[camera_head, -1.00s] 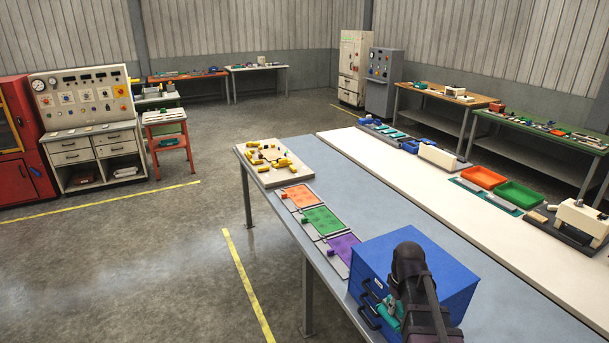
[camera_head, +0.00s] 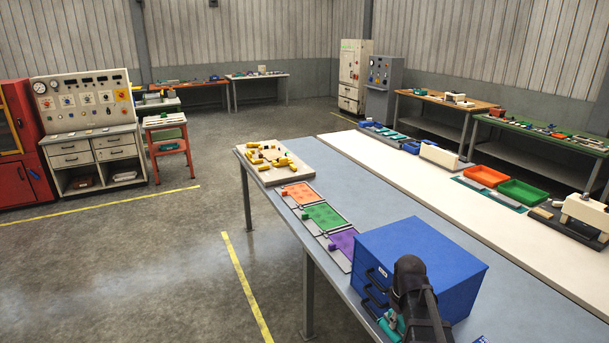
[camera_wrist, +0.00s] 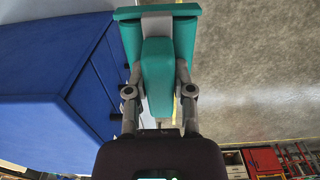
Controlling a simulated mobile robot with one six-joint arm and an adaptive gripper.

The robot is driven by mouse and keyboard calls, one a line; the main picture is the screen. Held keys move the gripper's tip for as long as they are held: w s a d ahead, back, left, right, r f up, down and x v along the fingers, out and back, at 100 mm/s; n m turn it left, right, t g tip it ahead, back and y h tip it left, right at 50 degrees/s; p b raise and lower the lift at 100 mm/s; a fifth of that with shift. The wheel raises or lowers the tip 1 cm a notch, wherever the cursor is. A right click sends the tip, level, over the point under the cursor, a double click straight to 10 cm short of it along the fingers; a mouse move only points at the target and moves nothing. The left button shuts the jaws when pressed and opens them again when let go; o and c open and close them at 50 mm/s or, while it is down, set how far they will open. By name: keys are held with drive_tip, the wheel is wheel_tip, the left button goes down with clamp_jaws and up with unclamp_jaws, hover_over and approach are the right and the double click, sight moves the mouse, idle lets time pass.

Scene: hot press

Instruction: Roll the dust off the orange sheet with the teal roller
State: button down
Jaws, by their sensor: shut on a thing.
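The orange sheet (camera_head: 302,194) lies flat on the grey-blue table, first in a row with a green sheet (camera_head: 324,217) and a purple sheet (camera_head: 343,242). Any dust on it is too small to make out. My gripper (camera_wrist: 158,78) is shut on the handle of the teal roller (camera_wrist: 158,30). Its grey fingers press the handle from both sides, and the wide teal head sticks out beyond them. In the head view the roller (camera_head: 391,325) shows partly at the bottom, beside the blue drawer cabinet, with my arm hiding part of it.
The blue drawer cabinet (camera_head: 428,262) stands on the table between my gripper and the sheets, its handles facing left. A board with yellow pieces (camera_head: 272,161) lies at the table's far end. Free floor lies left of the table.

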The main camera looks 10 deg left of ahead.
sight(395, 331)
wheel_tip(395, 331, down, 5)
drive_tip(key=b, duration=0.4)
drive_tip(key=shift+w, duration=0.15)
